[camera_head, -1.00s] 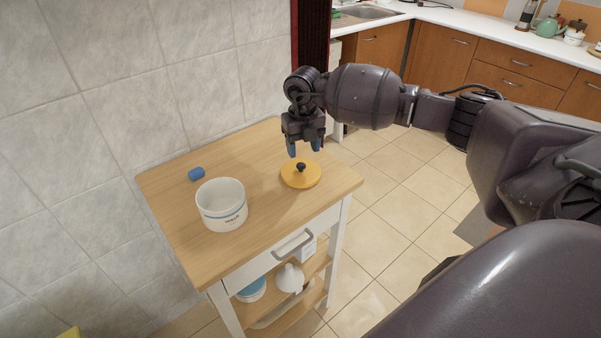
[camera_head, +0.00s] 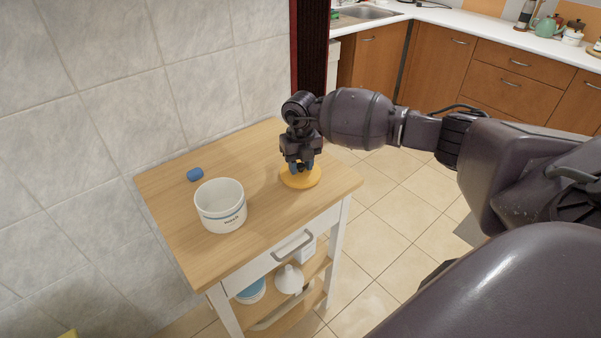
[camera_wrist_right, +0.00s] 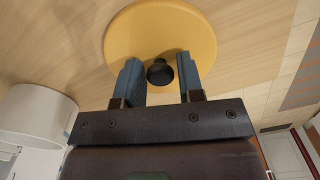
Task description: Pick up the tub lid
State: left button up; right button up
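The tub lid (camera_head: 314,178) is a flat yellow-orange disc lying on the wooden top of the trolley, near its right end. Its dark round knob (camera_wrist_right: 160,72) shows in the right wrist view, between the two blue fingers. My right gripper (camera_head: 301,168) is down over the lid, fingers pointing at it. In the right wrist view my right gripper (camera_wrist_right: 161,78) is open, with a gap on each side of the knob. The white tub (camera_head: 220,207) stands open on the trolley, left of the lid. My left gripper is not in view.
A small blue cylinder (camera_head: 195,175) lies behind the tub on the trolley top (camera_head: 262,222). A tiled wall (camera_head: 110,80) borders the trolley's far left side. Crockery sits on the shelf below. Free wood surrounds the lid.

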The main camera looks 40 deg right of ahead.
jog(key=c, duration=0.5)
jog(key=shift+c, duration=0.2)
